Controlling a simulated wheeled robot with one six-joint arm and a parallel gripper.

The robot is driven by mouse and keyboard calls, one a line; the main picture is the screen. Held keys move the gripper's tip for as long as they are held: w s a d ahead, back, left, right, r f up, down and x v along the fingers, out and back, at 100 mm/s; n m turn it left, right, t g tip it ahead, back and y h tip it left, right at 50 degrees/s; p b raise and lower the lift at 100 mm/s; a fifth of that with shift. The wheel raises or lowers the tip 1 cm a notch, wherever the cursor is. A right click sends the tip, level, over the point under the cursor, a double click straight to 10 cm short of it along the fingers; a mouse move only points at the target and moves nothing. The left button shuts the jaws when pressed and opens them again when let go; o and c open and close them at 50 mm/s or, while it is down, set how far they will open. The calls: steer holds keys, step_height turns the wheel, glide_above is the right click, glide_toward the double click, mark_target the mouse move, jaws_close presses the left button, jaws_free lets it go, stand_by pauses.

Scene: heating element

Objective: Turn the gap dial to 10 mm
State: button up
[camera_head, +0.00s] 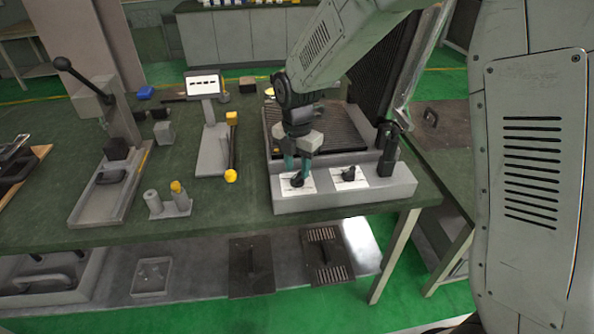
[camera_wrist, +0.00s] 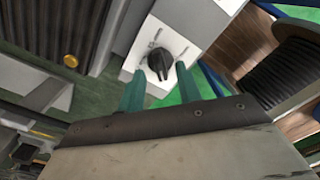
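Two black dials sit on white scale plates on the front face of a grey machine (camera_head: 340,202): a left dial (camera_head: 297,181) and a right dial (camera_head: 348,174). The scale markings are too small to read, so I cannot tell which is the gap dial or its setting. My gripper (camera_head: 297,165) points down at the left dial. In the wrist view, its two teal fingers (camera_wrist: 160,76) are spread, one on either side of a black dial (camera_wrist: 158,62). Gaps show between the fingers and the dial; whether the tips reach down beside it is unclear.
A black post (camera_head: 389,148) stands on the machine right of the right dial. A ribbed bed (camera_head: 325,132) lies behind the dials. A lever press (camera_head: 110,180), a small display stand (camera_head: 204,86) and a yellow-tipped rod (camera_head: 231,172) stand to the left on the green table.

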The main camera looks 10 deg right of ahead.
steer(key=shift+f, duration=1)
jaws_close()
